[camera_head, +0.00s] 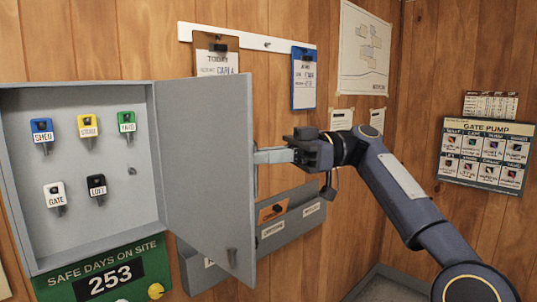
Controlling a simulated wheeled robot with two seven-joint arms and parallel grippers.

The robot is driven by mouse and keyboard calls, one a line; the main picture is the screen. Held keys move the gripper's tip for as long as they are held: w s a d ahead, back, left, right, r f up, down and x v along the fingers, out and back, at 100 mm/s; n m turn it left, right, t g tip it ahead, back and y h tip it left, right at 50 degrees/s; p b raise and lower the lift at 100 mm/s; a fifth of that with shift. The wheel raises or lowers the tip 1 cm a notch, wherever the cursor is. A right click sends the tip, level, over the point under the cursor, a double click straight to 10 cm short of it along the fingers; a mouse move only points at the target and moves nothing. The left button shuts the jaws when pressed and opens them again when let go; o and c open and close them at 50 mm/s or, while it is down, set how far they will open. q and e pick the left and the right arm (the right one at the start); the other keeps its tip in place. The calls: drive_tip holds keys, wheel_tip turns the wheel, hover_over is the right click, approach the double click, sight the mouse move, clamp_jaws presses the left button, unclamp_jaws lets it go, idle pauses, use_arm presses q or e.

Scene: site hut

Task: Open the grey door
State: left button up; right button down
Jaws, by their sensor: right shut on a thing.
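The grey door (205,170) belongs to a grey wall key cabinet (95,235). It stands wide open, swung out to the right, with its inner face towards me. My right gripper (262,156) is at the door's far right edge, on the outer side. Its fingers are shut at a thin pale strip there, which looks like the door's handle. The door hides most of this outer side, so the exact grip is not clear. My left gripper is out of view.
Tagged keys, such as the blue one (42,131), hang inside the cabinet. Below are a green sign (60,284) and a grey wall rack (275,238). Clipboards (304,78) hang above right. A Gate Pump board (486,152) is on the right wall.

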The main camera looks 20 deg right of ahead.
drive_tip(key=shift+w+a, duration=0.1)
drive_tip(key=shift+w, duration=0.1)
drive_tip(key=c, duration=1.8)
unclamp_jaws()
drive_tip(key=shift+a, duration=0.15)
drive_tip(key=shift+o, duration=1.4)
drive_tip(key=shift+w+a, duration=0.35)
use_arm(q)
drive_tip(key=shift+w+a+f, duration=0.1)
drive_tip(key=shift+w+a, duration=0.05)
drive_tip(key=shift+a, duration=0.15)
use_arm(e)
drive_tip(key=shift+d, duration=0.1)
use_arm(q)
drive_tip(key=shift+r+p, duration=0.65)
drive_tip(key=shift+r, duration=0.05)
use_arm(e)
drive_tip(key=d, duration=0.8)
drive_tip(key=shift+w, duration=0.2)
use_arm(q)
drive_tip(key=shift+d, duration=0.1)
